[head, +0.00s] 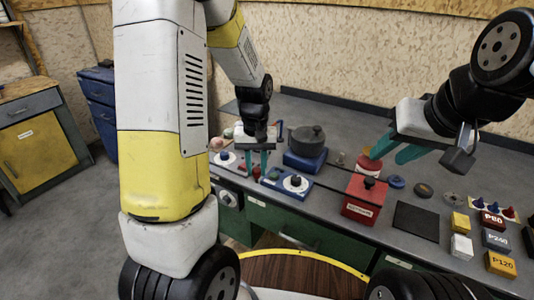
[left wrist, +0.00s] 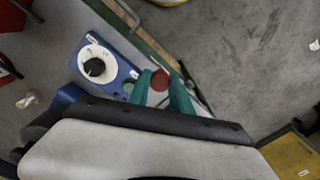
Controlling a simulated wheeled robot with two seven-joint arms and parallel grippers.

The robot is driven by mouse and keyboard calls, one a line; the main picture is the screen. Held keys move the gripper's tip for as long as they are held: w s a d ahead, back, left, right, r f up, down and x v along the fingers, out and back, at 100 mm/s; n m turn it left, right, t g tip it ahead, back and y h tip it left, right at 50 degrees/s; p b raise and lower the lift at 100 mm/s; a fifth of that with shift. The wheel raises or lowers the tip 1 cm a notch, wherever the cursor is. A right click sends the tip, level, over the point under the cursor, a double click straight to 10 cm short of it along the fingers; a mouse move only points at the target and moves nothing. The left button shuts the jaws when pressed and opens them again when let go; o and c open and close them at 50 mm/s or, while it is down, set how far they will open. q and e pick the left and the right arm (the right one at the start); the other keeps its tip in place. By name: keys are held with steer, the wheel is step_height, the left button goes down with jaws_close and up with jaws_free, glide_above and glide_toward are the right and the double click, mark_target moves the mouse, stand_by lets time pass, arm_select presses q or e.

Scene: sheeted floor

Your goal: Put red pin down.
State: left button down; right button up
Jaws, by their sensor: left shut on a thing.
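My left gripper (head: 258,162) points down over the bench, close beside a blue dial box. In the left wrist view its teal fingers (left wrist: 160,92) are shut on a red pin (left wrist: 160,80), which shows as a round red end between them. In the head view, red also shows at the fingertips, but the pin's shape is too small to make out. Whether its lower end touches anything is hidden. My right gripper (head: 386,156) is open and empty, tilted above a red box (head: 364,204).
A blue dial box (head: 296,196) with a green button stands next to my left gripper. A dark pot on a blue base (head: 305,157) is behind it. A black mat (head: 416,222), labelled blocks and a pin tray (head: 494,209) lie to the right. The bench's front edge is close.

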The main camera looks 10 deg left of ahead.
arm_select(q)
steer(key=w, duration=0.2)
steer(key=w+a, duration=0.1)
steer(key=w, duration=0.4)
steer(key=shift+w+a+f, duration=0.25)
steer(key=shift+w+f, duration=0.1)
steer(key=shift+w, duration=0.05)
steer(key=shift+w+f, duration=0.1)
steer(key=shift+f, duration=1.65)
steer(key=shift+f, duration=0.1)
steer(key=c, duration=1.2)
jaws_free()
steer(key=shift+o, duration=0.3)
